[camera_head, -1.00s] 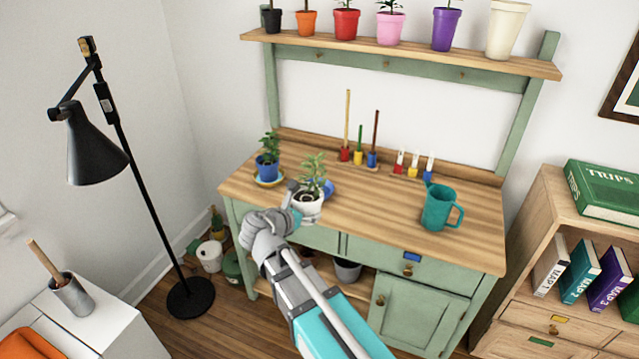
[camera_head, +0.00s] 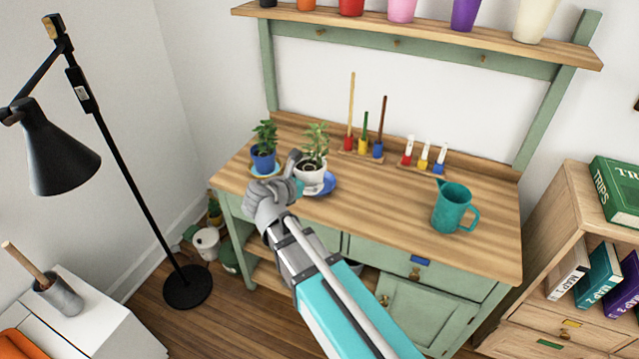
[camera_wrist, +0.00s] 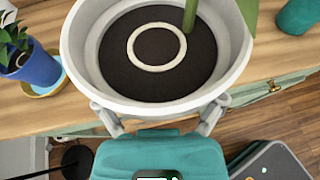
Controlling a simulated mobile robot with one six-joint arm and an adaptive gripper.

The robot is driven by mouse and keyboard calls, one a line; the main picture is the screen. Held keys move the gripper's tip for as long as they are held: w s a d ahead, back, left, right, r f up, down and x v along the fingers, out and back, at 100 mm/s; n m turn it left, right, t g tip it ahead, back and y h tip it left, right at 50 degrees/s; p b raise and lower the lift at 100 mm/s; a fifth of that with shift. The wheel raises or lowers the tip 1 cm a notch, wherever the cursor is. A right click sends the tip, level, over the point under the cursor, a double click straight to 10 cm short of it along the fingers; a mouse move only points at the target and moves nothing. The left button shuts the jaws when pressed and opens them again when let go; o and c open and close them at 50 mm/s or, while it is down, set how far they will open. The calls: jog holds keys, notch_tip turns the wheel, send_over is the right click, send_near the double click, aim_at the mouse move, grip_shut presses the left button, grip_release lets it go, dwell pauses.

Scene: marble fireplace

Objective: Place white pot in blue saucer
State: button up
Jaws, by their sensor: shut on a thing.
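The white pot (camera_head: 311,174) holds dark soil and a leafy green plant. My gripper (camera_head: 301,184) is shut on the pot's near side. The pot stays upright over the left part of the blue saucer (camera_head: 327,186), whose right side shows on the tabletop. I cannot tell whether the pot touches the saucer. In the wrist view the white pot (camera_wrist: 73,45) fills the middle, with my gripper's fingers (camera_wrist: 160,117) at its near wall; the blue saucer is hidden there.
A blue pot (camera_head: 263,160) with a plant stands left on a blue and yellow saucer (camera_head: 266,173). Paint jars with brushes (camera_head: 362,148) stand behind. A teal jug (camera_head: 453,207) is on the right. The middle of the wooden tabletop (camera_head: 390,200) is clear.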

aim_at(322, 178)
dwell(0.4)
jog(key=shift+w+d+r+m+g+h+p, duration=0.15)
jog(key=shift+d+m+g+h, duration=0.2)
jog(key=shift+d+m+h, duration=0.2)
jog(key=shift+w+d+r+m+g+h+p, duration=0.1)
jog(key=shift+w+d+m+g+h+p, duration=0.05)
jog(key=shift+d+m+g+h, duration=0.3)
jog(key=shift+d+r+m+g+h, duration=0.2)
jog(key=shift+d+m+g+h, duration=0.3)
jog(key=shift+d+m+h, duration=0.35)
jog(key=shift+d, duration=0.1)
jog(key=w+f+b, duration=0.2)
jog(key=w, duration=0.2)
jog(key=w+a+f+b, duration=0.1)
jog(key=w+f+b, duration=0.2)
jog(key=w, duration=0.1)
jog(key=w+a+f+b, duration=0.1)
jog(key=w+f+b, duration=0.1)
jog(key=w+f, duration=0.1)
jog(key=shift+w+a+b, duration=0.25)
jog(key=shift+w+b, duration=0.1)
jog(key=shift+w, duration=0.05)
jog(key=shift+w+a+f+b, duration=0.15)
jog(key=shift+w+f+b, duration=0.35)
